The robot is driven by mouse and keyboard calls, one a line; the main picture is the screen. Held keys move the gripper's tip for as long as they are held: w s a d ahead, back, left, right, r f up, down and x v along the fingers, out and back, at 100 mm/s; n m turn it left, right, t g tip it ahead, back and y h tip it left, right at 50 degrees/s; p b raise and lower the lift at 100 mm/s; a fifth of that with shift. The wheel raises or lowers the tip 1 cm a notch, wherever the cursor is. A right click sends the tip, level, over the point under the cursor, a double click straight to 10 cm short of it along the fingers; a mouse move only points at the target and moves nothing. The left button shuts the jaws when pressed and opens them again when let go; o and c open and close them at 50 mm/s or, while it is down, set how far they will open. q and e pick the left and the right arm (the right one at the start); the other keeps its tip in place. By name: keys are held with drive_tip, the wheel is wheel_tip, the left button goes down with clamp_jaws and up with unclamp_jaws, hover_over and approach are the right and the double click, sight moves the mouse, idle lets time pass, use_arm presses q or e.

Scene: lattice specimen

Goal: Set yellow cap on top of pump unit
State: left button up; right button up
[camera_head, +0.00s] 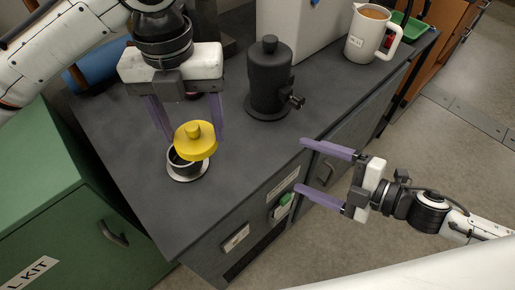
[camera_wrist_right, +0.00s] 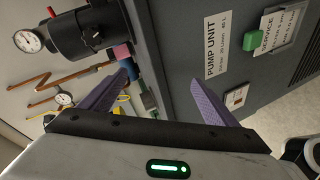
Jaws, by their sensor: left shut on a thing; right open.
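My left gripper (camera_head: 193,138) is shut on the yellow cap (camera_head: 196,142), a round disc with a knob on top. The cap is over a short dark open cup with a pale base ring (camera_head: 187,172), which stands on the grey top of the cabinet. Part of the cup shows below the cap; whether they touch I cannot tell. The cabinet carries a PUMP UNIT label, so it is the pump unit (camera_head: 240,155); its front shows in the right wrist view (camera_wrist_right: 178,45). My right gripper (camera_head: 300,165) is open and empty beside the front edge.
A black cylinder with a side valve (camera_head: 268,80) stands on the top, with a white jug of brown liquid (camera_head: 370,32) and a green tray (camera_head: 408,30) farther back. A green cabinet (camera_head: 70,190) stands at left.

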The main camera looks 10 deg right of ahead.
drive_tip(key=d+n+g, duration=0.1)
drive_tip(key=n+g, duration=0.1)
drive_tip(key=m+t+y, duration=0.2)
drive_tip(key=m+y, duration=0.2)
drive_tip(key=m, duration=0.9)
approach(200, 134)
drive_tip(key=x, duration=1.1)
drive_tip(key=shift+a, duration=0.15)
drive_tip(key=c, duration=1.4)
drive_tip(key=o, duration=1.4)
